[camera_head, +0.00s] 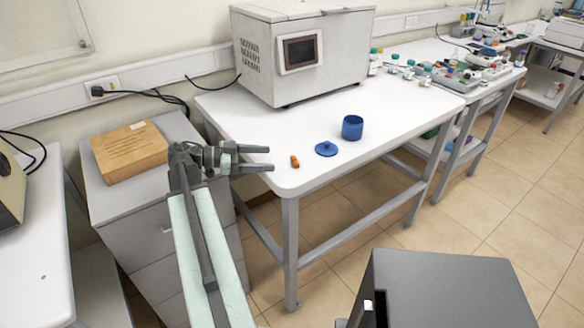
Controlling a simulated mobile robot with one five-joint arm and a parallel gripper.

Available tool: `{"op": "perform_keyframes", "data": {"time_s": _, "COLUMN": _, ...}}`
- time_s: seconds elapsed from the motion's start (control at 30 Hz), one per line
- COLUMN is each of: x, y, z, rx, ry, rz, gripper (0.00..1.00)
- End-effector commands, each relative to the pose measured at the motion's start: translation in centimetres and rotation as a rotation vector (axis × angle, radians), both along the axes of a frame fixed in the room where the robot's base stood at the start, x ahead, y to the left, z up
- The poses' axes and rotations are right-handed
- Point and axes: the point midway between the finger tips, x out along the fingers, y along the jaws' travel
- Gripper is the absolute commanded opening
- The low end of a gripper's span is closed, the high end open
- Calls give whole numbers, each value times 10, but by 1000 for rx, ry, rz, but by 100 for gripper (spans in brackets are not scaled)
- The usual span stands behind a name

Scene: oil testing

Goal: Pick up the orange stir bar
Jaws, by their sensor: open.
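The orange stir bar (295,161) is a small piece lying on the white table near its front left corner. My gripper (271,158) is open and empty, with its two fingers pointing right toward the stir bar. The fingertips are just left of the stir bar in the picture, and a gap shows between them and it. I cannot tell the gripper's exact height above the table. Nothing hides the stir bar.
A blue lid (326,149) and a blue cup (352,127) stand right of the stir bar on the white table (400,120). A large grey-white machine (300,55) stands behind them. A wooden box (128,152) sits on the grey cabinet (107,194) at left.

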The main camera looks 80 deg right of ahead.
Motion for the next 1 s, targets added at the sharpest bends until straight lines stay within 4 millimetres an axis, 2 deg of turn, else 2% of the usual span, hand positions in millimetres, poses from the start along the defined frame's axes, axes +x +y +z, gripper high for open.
{"op": "perform_keyframes", "data": {"time_s": 0.13, "x": -5, "y": -1, "z": -1, "rx": 0, "ry": 0, "rz": -2, "gripper": 71}}
{"op": "perform_keyframes", "data": {"time_s": 0.3, "x": -24, "y": -8, "z": -6, "rx": 2, "ry": 0, "rz": -2, "gripper": 71}}
{"op": "perform_keyframes", "data": {"time_s": 0.47, "x": -29, "y": -10, "z": -7, "rx": 1, "ry": -1, "rz": -1, "gripper": 71}}
{"op": "perform_keyframes", "data": {"time_s": 0.77, "x": -71, "y": -24, "z": -19, "rx": 2, "ry": 0, "rz": -1, "gripper": 71}}
{"op": "perform_keyframes", "data": {"time_s": 0.97, "x": -72, "y": -25, "z": -18, "rx": 2, "ry": 0, "rz": 0, "gripper": 71}}
{"op": "perform_keyframes", "data": {"time_s": 1.0, "x": -72, "y": -25, "z": -18, "rx": 2, "ry": 0, "rz": 0, "gripper": 63}}
